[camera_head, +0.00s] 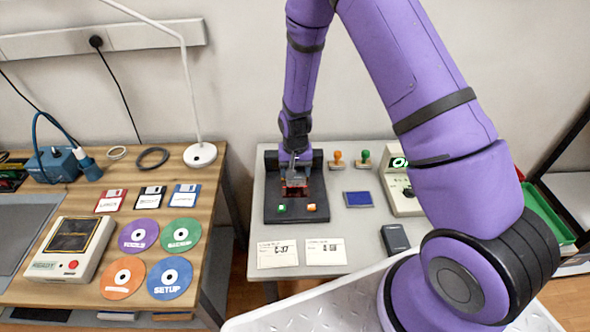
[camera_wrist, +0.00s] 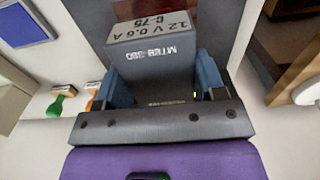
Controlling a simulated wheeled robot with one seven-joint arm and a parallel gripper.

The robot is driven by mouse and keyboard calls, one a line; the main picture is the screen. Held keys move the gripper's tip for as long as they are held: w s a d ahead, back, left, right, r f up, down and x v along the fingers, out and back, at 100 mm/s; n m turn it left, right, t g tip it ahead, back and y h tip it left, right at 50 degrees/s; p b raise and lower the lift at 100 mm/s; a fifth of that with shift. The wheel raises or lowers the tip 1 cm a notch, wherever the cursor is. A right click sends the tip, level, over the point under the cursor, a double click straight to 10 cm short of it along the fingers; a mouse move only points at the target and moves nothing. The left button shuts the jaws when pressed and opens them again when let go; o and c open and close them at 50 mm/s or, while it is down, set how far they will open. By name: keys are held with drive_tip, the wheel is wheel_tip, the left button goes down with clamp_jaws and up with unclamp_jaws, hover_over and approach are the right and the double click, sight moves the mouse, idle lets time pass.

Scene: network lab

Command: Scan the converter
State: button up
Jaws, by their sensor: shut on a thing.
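The converter (camera_wrist: 155,60) is a dark grey block with a pale label end reading "12 V 0.6 A C-75" and white lettering on its side. My gripper (camera_wrist: 160,80) is shut on it, one blue-grey finger on each side. In the head view my gripper (camera_head: 295,163) points down over a dark scanner-like stand (camera_head: 270,208) with a green and an orange button. A dark red patch (camera_wrist: 133,8) of the stand lies beyond the converter's labelled end in the wrist view; I cannot tell whether they touch.
Two white cards (camera_head: 278,254) lie at the table's front. To the right are two stamps (camera_head: 363,160), a blue pad (camera_head: 358,199), a beige device with a green display (camera_head: 402,192) and a dark block (camera_head: 395,238). A wooden desk (camera_head: 215,175) with discs stands left.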

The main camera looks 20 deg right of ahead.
drive_tip(key=shift+r, duration=3)
